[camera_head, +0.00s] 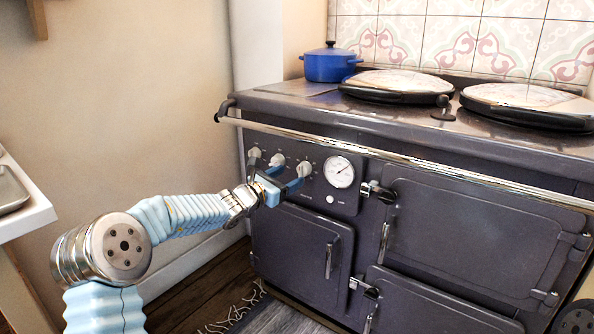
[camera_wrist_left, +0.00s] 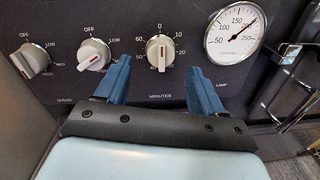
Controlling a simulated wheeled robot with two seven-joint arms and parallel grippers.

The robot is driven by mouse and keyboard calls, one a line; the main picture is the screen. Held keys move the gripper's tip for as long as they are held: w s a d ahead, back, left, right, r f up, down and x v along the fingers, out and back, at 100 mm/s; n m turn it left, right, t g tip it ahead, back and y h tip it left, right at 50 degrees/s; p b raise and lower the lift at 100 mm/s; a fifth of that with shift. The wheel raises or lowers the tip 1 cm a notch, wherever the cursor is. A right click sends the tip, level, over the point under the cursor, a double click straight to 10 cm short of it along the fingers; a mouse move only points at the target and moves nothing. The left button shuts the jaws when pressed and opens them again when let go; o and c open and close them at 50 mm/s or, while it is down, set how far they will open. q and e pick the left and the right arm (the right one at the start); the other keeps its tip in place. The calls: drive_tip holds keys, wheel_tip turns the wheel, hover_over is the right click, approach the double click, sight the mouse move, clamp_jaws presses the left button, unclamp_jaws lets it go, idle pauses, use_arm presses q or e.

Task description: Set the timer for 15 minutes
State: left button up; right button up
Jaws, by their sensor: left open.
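In the head view my left gripper (camera_head: 276,177) is just in front of the knob row. Contact cannot be made out.
Two other white knobs (camera_wrist_left: 93,54) (camera_wrist_left: 30,60) sit left of the timer. A round gauge (camera_wrist_left: 235,33) is to its right. A metal rail (camera_head: 400,157) runs along the stove's front above the knobs. A blue pot (camera_head: 330,64) stands on top.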

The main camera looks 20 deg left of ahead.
sight(299, 172)
use_arm(q)
drive_tip(key=p+x, duration=0.1)
drive_tip(key=x, duration=0.4)
drive_tip(key=shift+d, duration=0.15)
drive_tip(key=shift+c, duration=0.2)
